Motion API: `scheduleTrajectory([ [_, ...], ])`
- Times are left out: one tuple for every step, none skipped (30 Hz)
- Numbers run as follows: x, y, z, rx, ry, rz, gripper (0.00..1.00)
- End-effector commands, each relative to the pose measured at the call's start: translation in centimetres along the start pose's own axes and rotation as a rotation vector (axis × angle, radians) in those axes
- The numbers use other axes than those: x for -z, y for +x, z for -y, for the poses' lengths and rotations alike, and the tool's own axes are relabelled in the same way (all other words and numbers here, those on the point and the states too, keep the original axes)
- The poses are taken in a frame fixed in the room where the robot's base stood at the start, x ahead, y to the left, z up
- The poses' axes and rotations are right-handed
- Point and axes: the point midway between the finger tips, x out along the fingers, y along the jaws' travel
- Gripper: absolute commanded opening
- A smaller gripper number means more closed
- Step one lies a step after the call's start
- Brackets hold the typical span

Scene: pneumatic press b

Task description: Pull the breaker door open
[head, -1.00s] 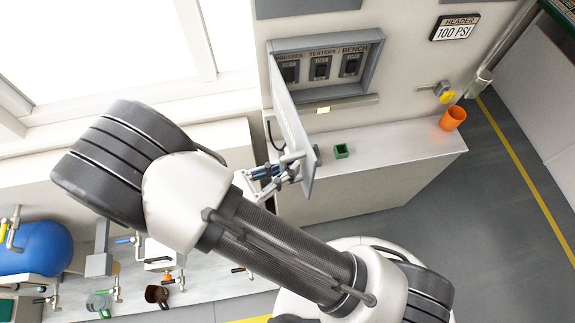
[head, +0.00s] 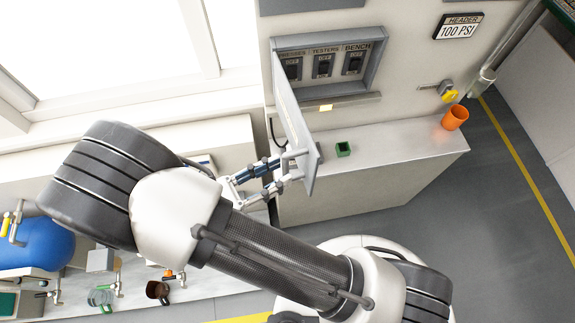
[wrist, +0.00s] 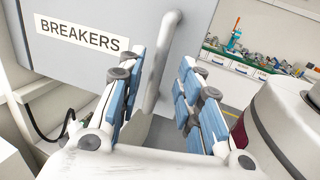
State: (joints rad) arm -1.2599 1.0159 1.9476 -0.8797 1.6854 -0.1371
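The grey breaker door (head: 297,138) stands swung open, well out from the breaker box (head: 375,62), and the box's row of switches shows. Its outer face with the BREAKERS label (wrist: 82,35) fills the left of the wrist view. The pale bar handle (wrist: 162,62) on the door shows between my fingers in the wrist view. My gripper (wrist: 165,85) is open, with its blue-padded fingers spread to either side of the handle and a gap on the right. In the head view my gripper (head: 277,175) is at the door's outer side, near the handle (head: 292,157).
A grey cabinet (head: 400,155) below the box holds a small green block (head: 343,149) and an orange cup (head: 455,117). A yellow-handled valve (head: 447,94) is on the wall. A long bench with a blue tank (head: 38,242) lies left. Floor on the right is clear.

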Motion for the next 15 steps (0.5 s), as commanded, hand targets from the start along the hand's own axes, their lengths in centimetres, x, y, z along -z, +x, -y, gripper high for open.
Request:
scheduleTrajectory([
  [0.1, -1.3, 0.0, -0.005, 0.002, -0.003, 0.33],
  [0.1, -1.9, -0.1, -0.004, 0.003, -0.002, 0.33],
  [0.1, -2.8, 0.0, -0.005, 0.002, -0.002, 0.33],
  [0.1, -3.4, 0.0, -0.003, 0.001, -0.002, 0.33],
  [0.1, -4.0, 0.0, -0.003, 0.002, -0.001, 0.33],
  [0.1, -4.8, 0.0, -0.004, 0.002, -0.002, 0.33],
  [0.1, -5.3, 0.0, -0.002, 0.001, -0.002, 0.33],
  [0.1, -5.7, 0.1, -0.002, 0.0, -0.002, 0.33],
  [0.1, -6.3, 0.0, -0.002, 0.001, -0.002, 0.33],
  [0.1, -6.7, 0.0, -0.002, 0.001, -0.001, 0.33],
  [0.1, -6.9, 0.0, -0.001, 0.001, -0.001, 0.33],
  [0.1, -7.3, 0.0, 0.0, 0.0, 0.0, 0.33],
  [0.1, -7.5, 0.1, 0.0, 0.0, 0.0, 0.33],
  [0.1, -7.6, 0.1, 0.001, -0.001, 0.0, 0.33],
  [0.1, -7.8, 0.1, 0.001, -0.001, 0.0, 0.33],
])
